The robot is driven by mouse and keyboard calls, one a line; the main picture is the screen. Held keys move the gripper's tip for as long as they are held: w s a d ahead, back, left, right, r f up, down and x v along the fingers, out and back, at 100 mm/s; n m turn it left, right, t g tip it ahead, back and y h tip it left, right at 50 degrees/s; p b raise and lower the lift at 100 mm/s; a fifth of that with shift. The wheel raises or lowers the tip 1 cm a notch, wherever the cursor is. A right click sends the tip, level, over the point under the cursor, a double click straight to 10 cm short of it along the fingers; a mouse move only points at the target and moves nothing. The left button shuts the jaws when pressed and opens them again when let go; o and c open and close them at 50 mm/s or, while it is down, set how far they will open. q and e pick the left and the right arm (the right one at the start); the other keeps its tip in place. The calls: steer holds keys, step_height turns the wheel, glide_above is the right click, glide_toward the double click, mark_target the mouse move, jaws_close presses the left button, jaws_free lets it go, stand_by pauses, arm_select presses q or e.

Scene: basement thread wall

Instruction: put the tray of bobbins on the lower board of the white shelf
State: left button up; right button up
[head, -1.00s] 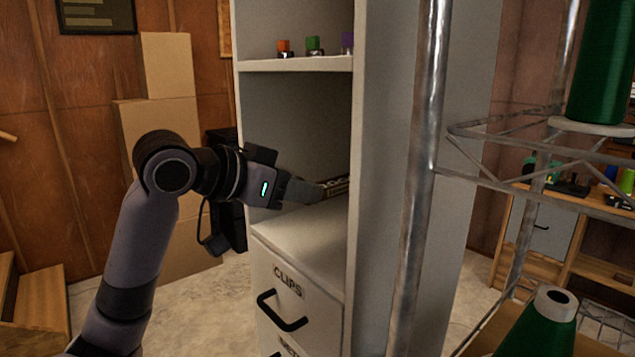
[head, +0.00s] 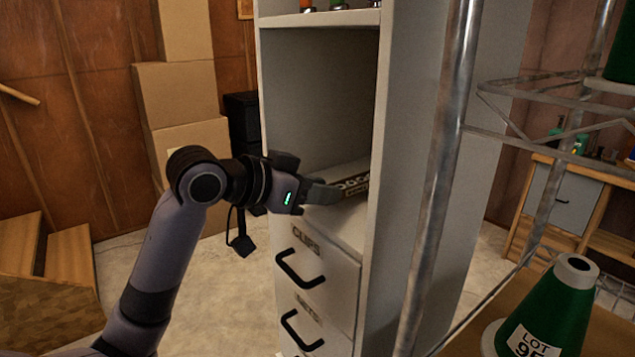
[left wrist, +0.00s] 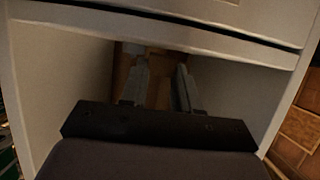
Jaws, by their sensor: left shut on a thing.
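The tray of bobbins (head: 352,184) is a low tray with light round bobbins, partly hidden by my gripper and the shelf's right side wall. It is inside the lower bay of the white shelf (head: 397,150), low over the lower board (head: 345,222); I cannot tell whether it touches. My left gripper (head: 334,193) reaches in from the left, shut on the tray's near side. The left wrist view shows the two fingers (left wrist: 162,85) inside the bay, with the tray hard to make out in the dimness. My right gripper is out of view.
The upper board (head: 320,19) carries small coloured items. Drawers with black handles (head: 300,270) are below the bay. A metal post (head: 435,170) and a wire rack with green thread cones (head: 550,310) stand close on the right. Cardboard boxes (head: 180,95) stand behind left.

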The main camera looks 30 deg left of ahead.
arm_select(q)
steer(key=shift+f+b, duration=0.4)
steer(key=shift+f, duration=0.2)
stand_by(0.3)
steer(key=o, duration=1.1)
steer(key=shift+s+r, duration=0.1)
steer(key=shift+b+v, duration=0.35)
steer(key=shift+v, duration=3.15)
